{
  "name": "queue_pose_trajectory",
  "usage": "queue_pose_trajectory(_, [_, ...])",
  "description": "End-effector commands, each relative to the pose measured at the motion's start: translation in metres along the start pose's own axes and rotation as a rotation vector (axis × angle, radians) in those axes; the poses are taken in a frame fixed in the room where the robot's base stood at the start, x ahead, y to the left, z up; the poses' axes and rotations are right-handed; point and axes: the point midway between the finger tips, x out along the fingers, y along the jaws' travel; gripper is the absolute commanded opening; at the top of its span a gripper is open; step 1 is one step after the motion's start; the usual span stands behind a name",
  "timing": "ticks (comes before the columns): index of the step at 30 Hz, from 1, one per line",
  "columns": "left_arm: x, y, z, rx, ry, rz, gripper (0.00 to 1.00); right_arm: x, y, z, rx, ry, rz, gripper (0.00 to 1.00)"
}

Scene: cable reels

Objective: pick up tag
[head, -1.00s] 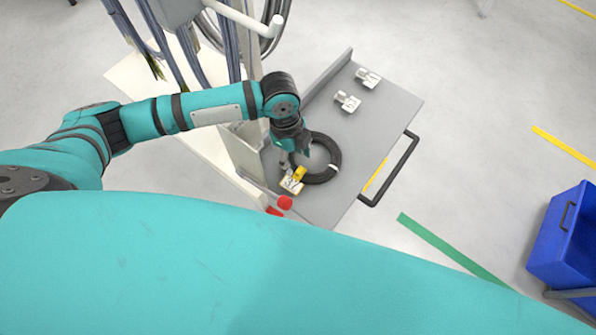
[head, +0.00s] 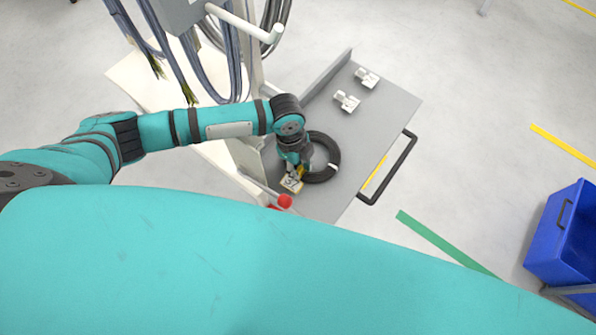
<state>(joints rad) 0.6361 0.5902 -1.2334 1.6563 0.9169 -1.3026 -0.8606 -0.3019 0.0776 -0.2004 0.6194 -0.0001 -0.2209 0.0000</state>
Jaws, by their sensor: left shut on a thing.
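The tag (head: 291,184) is a small pale plate with a yellow part, at the left edge of the black cable coil on the grey cart top. My left gripper (head: 296,171) reaches down over it from above and is shut on it. The fingertips are small here and partly hidden by the wrist. I cannot tell whether the tag is clear of the surface. Two similar white tags, one nearer (head: 347,101) and one farther (head: 367,78), lie toward the back of the cart. My right gripper is not in view.
The black cable coil (head: 327,175) lies flat beside the gripper on the grey cart top (head: 370,120). A dark handle (head: 392,170) runs along the cart's right side. A red knob (head: 284,201) is close below the tag. Hanging cables (head: 225,70) stand behind my arm. A blue bin (head: 565,240) is at right.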

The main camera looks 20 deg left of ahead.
Motion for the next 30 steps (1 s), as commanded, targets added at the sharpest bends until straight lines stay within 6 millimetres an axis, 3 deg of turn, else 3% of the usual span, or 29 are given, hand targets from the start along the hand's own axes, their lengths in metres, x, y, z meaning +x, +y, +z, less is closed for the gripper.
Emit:
queue_pose_trajectory(8, [-0.003,0.000,0.000,0.000,0.000,0.000,0.05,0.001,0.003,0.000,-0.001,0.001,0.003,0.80])
queue_pose_trajectory(11, [-0.014,-0.001,-0.002,0.000,0.001,-0.002,0.05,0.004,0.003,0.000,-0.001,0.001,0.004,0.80])
queue_pose_trajectory(21, [-0.079,-0.001,-0.012,0.002,0.000,-0.003,0.05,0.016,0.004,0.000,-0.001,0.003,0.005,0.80])
queue_pose_trajectory(30, [-0.100,0.000,-0.015,-0.001,0.000,0.001,0.05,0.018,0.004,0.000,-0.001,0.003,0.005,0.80])
